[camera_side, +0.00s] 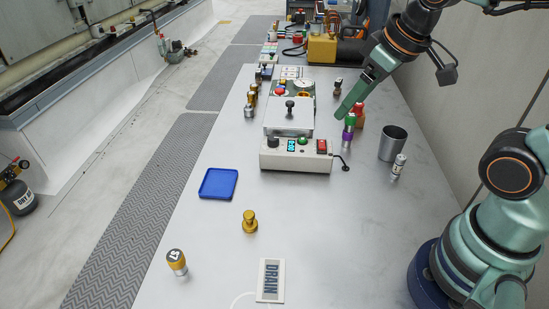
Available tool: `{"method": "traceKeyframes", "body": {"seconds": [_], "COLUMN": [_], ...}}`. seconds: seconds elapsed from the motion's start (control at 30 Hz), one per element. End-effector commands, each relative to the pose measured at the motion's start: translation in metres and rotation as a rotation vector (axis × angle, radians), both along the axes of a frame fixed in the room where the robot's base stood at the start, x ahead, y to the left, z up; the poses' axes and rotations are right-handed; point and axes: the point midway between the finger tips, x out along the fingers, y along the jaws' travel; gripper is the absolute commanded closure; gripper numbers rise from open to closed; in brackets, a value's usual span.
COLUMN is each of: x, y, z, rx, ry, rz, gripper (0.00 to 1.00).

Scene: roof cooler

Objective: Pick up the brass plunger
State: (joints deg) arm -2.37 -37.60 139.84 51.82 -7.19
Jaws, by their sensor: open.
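The brass plunger (250,222) stands upright on the bare grey tabletop in the front half of the table. It is a small gold-coloured piece with a round knob on top. My gripper (345,112) is far from it, up and to the right, beside the control box and above small coloured containers. It is open, and I see nothing held in it. The gap between its fingers is hard to make out from this side.
A blue tray (204,193) lies behind the plunger to its left. A gold-topped cylinder (177,263) and a DRAIN plate (271,281) are in front. A control box (296,157) stands behind; a grey cup (393,144) and small bottle (398,167) are right. The table around the plunger is clear.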

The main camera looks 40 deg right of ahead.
Motion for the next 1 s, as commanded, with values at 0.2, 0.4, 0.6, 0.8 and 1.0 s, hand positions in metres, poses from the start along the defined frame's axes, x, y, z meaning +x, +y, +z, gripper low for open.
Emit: {"method": "traceKeyframes", "body": {"seconds": [0.2,0.4,0.6,0.8,1.0], "x": [0.033,0.059,0.073,0.076,0.075], "y": [0.044,0.094,0.147,0.183,0.194], "z": [-0.014,-0.039,-0.078,-0.112,-0.129], "rx": [-0.152,-0.276,-0.372,-0.423,-0.437], "ry": [0.112,0.189,0.25,0.281,0.288], "rz": [0.467,0.932,1.394,1.72,1.831], "gripper": [0.21,0.21,0.21,0.21,0.21]}}
